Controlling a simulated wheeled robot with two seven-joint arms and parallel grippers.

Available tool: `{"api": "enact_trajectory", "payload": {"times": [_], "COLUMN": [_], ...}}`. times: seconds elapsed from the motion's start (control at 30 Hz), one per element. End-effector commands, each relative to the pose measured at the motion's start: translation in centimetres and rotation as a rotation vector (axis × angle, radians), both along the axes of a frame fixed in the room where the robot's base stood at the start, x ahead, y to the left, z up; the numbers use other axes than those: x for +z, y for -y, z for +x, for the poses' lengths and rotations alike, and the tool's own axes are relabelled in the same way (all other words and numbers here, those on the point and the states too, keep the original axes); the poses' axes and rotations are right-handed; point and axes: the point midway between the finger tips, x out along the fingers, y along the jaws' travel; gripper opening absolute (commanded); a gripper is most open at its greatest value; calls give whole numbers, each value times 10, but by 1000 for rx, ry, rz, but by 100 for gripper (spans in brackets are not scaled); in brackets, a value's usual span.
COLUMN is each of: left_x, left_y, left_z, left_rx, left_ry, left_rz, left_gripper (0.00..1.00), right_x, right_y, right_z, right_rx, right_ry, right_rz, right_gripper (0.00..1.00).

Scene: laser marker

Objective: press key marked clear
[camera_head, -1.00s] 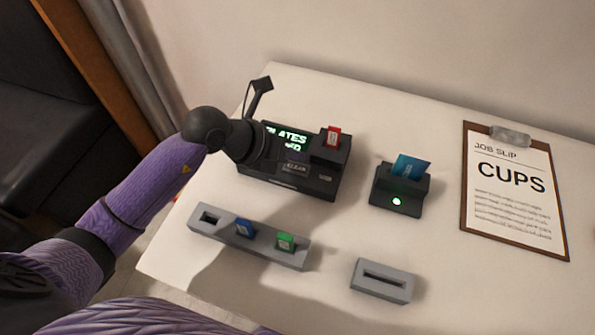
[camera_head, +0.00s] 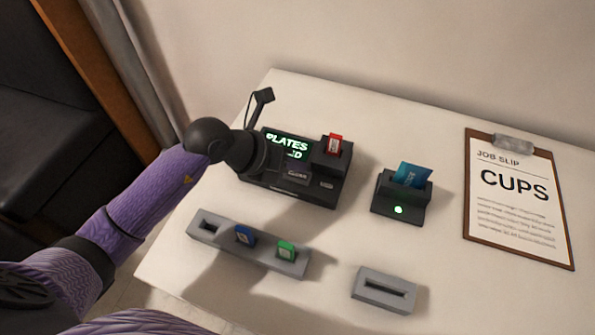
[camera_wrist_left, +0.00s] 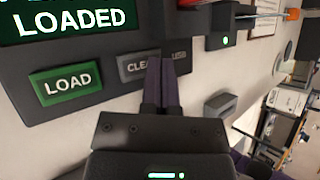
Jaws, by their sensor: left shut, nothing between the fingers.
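The dark laser marker (camera_head: 318,200) stands on the table with a lit display (camera_head: 287,143) reading PLATES and a partly hidden second line. In the left wrist view the display (camera_wrist_left: 80,22) reads LOADED. The grey CLEAR key (camera_wrist_left: 138,66) lies right of the green LOAD key (camera_wrist_left: 66,84); it also shows in the head view (camera_head: 298,175). My left gripper (camera_wrist_left: 161,66) is shut and empty, its fingertips overlapping the CLEAR label's right end; contact cannot be told. In the head view its dark body covers the marker's left side. My right gripper is not in view.
A red tag (camera_head: 334,144) sits in the marker. Right of it stand a card reader (camera_head: 400,207) with a blue card and green light, and a clipboard (camera_head: 515,198) reading CUPS. In front lie a grey rack (camera_head: 268,256) with blue and green tags and a slotted block (camera_head: 384,290).

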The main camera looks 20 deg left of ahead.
Motion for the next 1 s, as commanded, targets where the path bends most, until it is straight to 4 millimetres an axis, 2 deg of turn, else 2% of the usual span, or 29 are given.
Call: {"api": "enact_trajectory", "payload": {"times": [0.47,1.0], "left_x": [0,0], "left_y": [0,0], "left_z": [0,0], "left_rx": [0,0], "left_ry": [0,0], "left_rz": [0,0], "left_gripper": [0,0], "right_x": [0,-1], "right_y": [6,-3], "right_z": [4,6], "right_rx": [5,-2], "right_ry": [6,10], "right_rz": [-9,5], "right_gripper": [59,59]}}
